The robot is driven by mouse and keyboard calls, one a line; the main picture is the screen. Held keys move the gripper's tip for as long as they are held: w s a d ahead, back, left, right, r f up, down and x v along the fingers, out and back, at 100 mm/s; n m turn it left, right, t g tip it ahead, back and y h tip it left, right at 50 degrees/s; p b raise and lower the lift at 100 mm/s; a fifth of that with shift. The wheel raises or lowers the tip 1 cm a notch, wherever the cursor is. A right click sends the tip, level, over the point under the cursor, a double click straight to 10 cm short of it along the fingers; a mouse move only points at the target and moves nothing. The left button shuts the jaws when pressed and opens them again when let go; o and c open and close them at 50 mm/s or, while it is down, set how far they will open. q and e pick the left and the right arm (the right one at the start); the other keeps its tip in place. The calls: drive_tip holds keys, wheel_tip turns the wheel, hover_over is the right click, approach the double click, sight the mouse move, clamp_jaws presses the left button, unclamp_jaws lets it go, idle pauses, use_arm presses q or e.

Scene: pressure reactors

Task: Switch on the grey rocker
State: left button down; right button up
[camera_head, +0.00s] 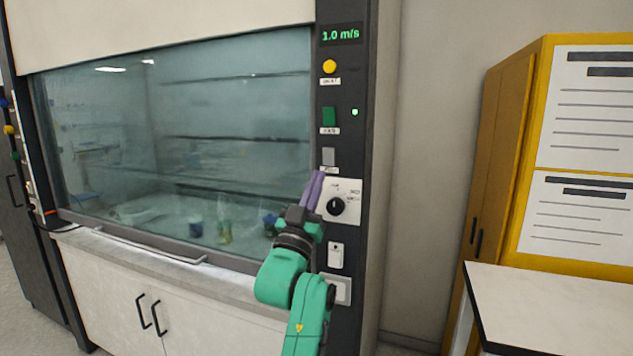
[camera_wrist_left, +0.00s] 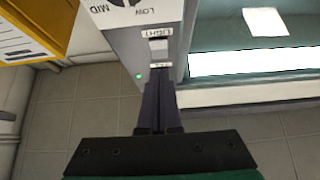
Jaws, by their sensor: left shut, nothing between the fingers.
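The grey rocker (camera_head: 328,157) sits on the dark control column of the fume hood, below a green rocker (camera_head: 329,116) and above a black knob (camera_head: 336,206). In the left wrist view the panel appears upside down, and the grey rocker (camera_wrist_left: 158,52) shows beside its LIGHT label. My left gripper (camera_head: 317,176) is shut and empty, its purple fingers pointing up at the panel just below and left of the grey rocker. In the wrist view the left gripper's fingertips (camera_wrist_left: 159,76) overlap the panel just short of the rocker; I cannot tell whether they touch. My right gripper is not in view.
A yellow button (camera_head: 329,66) and a 1.0 m/s display (camera_head: 340,34) are higher on the column. A white switch (camera_head: 336,254) is below the knob. The hood's glass sash (camera_head: 190,130) is left; a yellow cabinet (camera_head: 500,150) and white table (camera_head: 560,305) are right.

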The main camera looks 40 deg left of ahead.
use_arm(q)
drive_tip(key=s+d+f+b, duration=0.1)
drive_tip(key=s+f+b, duration=0.2)
drive_tip(key=f, duration=0.4)
drive_tip(key=shift+s+d+f+b, duration=0.3)
drive_tip(key=shift+s+b, duration=0.1)
drive_tip(key=shift+s, duration=0.45)
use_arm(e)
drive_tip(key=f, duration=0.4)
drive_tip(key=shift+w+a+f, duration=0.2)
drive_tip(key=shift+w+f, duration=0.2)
